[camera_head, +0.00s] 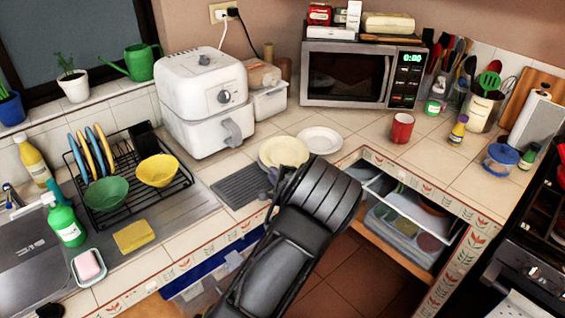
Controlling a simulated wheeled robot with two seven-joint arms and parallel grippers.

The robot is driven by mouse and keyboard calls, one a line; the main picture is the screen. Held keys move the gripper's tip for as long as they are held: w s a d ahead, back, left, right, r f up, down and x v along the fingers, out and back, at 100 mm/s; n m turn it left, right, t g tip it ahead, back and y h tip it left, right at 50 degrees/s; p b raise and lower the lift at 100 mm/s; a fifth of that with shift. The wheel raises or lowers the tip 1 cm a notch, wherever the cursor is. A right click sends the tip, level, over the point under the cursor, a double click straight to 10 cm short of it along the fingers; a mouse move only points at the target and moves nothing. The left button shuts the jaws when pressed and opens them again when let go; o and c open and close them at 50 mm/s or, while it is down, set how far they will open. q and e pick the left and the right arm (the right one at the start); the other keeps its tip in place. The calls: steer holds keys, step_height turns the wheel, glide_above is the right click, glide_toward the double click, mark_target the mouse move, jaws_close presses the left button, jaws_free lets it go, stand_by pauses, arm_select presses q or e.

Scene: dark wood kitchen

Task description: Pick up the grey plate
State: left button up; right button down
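Two plates lie on the tiled counter in the corner. One is a cream plate (283,151); the other is a pale white-grey plate (320,139) just behind it to the right. The pale one is the closest match to a grey plate. My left gripper (269,184) is at the counter's front edge, by the near side of the cream plate. My own dark arm hides most of the gripper, so its opening and any contact with the cream plate cannot be told. My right gripper is out of view.
A grey ridged mat (243,186) lies left of the gripper. A white air fryer (205,100) stands behind it, and a microwave (350,75) behind the plates. A dish rack (130,185) is at left. Open shelves (412,215) lie below the counter.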

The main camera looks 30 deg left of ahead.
arm_select(q)
jaws_close()
stand_by(1.5)
steer(key=shift+r, duration=0.1)
step_height(320, 180, up, 10)
steer(key=p, duration=0.1)
stand_by(0.4)
stand_by(0.8)
